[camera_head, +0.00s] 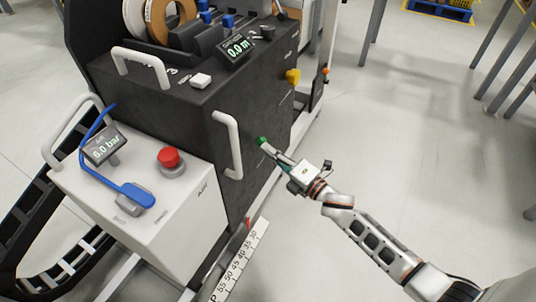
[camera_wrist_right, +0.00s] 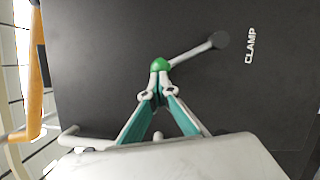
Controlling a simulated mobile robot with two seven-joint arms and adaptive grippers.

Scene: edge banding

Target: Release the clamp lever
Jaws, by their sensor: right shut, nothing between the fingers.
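The clamp lever is on the dark side panel of the machine. Its green ball knob (camera_wrist_right: 160,64) sits at the end of a grey rod (camera_wrist_right: 190,53) that slants up to a dark round hub (camera_wrist_right: 220,40) beside the word CLAMP. The green knob (camera_head: 261,141) also shows in the head view, where my right gripper covers most of the lever. My right gripper (camera_wrist_right: 158,82) is shut and empty, its fingertips right at the knob's lower side. I cannot tell whether they touch. My right gripper also shows in the head view (camera_head: 268,148). My left gripper is out of view.
A white handle (camera_head: 237,145) stands out from the machine close left of my right gripper. A yellow knob (camera_head: 293,76) is above it. A white control box (camera_head: 185,205) carries a red button (camera_head: 169,158). The floor to the right is open.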

